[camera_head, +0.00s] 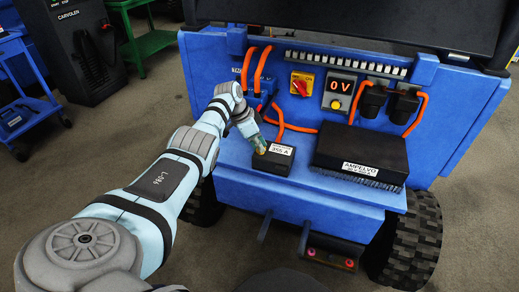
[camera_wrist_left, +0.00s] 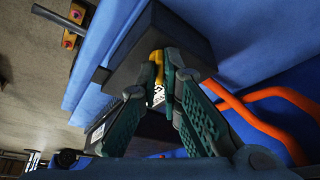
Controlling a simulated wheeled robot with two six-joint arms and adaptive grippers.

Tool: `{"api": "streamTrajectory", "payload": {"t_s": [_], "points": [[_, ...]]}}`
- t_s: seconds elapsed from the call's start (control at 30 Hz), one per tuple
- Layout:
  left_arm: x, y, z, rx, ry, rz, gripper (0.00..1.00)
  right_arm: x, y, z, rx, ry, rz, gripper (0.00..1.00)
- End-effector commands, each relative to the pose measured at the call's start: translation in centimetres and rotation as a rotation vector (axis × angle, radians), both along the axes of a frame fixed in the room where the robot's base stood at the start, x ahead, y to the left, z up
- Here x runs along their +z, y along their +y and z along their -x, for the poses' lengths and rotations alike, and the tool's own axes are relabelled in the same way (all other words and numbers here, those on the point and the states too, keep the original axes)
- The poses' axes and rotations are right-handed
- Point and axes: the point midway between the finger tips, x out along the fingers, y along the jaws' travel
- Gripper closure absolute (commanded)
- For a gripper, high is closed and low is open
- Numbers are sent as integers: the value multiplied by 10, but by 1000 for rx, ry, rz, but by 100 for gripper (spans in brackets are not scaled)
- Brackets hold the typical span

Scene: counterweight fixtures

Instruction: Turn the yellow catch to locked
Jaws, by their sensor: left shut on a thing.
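A small black box with a white "355 A" label (camera_head: 280,150) sits on the blue ledge. My left gripper (camera_head: 260,148) reaches down to its left top edge, and its fingertips touch or nearly touch the box there. In the left wrist view my left gripper (camera_wrist_left: 170,85) is shut with the yellow catch (camera_wrist_left: 157,66) between its green-padded fingertips. The catch stands against a dark block, and the fingers hide part of it. Whether it is turned to locked cannot be told. My right gripper is not in view.
A larger black box labelled "AMPELVO" (camera_head: 362,152) stands close on the right. Orange cables (camera_head: 278,118) run behind the gripper. The blue ledge (camera_head: 240,165) is bare at the front left.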

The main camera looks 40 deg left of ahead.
Motion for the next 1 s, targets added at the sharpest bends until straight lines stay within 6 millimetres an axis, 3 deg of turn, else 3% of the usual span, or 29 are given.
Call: {"api": "streamTrajectory", "payload": {"t_s": [0.43,0.5,0.57,0.87,1.0], "points": [[0,0,0,-11,1,-1,100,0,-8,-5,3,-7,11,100],[0,0,0,-11,1,-1,84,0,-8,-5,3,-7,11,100],[0,0,0,-11,1,-1,74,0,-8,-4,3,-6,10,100],[1,0,0,-10,1,0,73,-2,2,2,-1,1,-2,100],[14,4,4,-10,-3,-1,73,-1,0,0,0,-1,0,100]]}}
